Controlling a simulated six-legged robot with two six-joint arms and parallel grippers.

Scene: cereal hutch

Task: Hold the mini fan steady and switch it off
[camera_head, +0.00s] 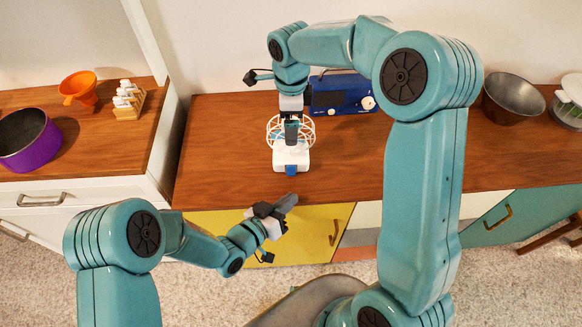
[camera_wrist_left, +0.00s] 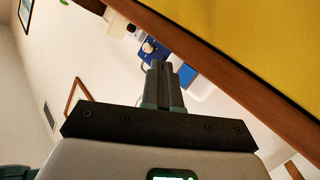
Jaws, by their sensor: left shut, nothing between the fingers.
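The mini fan (camera_head: 290,158) stands on the wooden counter, with a white base, a white wire cage and a blue switch (camera_head: 291,170) on the front of its base. Its base and blue part (camera_wrist_left: 187,75) also show in the left wrist view, tilted. My right gripper (camera_head: 291,131) reaches down from above at the fan's cage; its fingers overlap the fan's head, and I cannot tell whether they grip it. My left gripper (camera_head: 287,203) is shut and empty, in front of the counter and below the fan. Its closed fingers (camera_wrist_left: 163,85) show in the left wrist view.
A blue radio (camera_head: 341,94) stands behind the fan to the right. A metal bowl (camera_head: 512,98) is further right. A purple pot (camera_head: 27,140), an orange funnel (camera_head: 79,87) and a spice rack (camera_head: 128,100) stand on the left counter. The counter's front edge lies between my left gripper and the fan.

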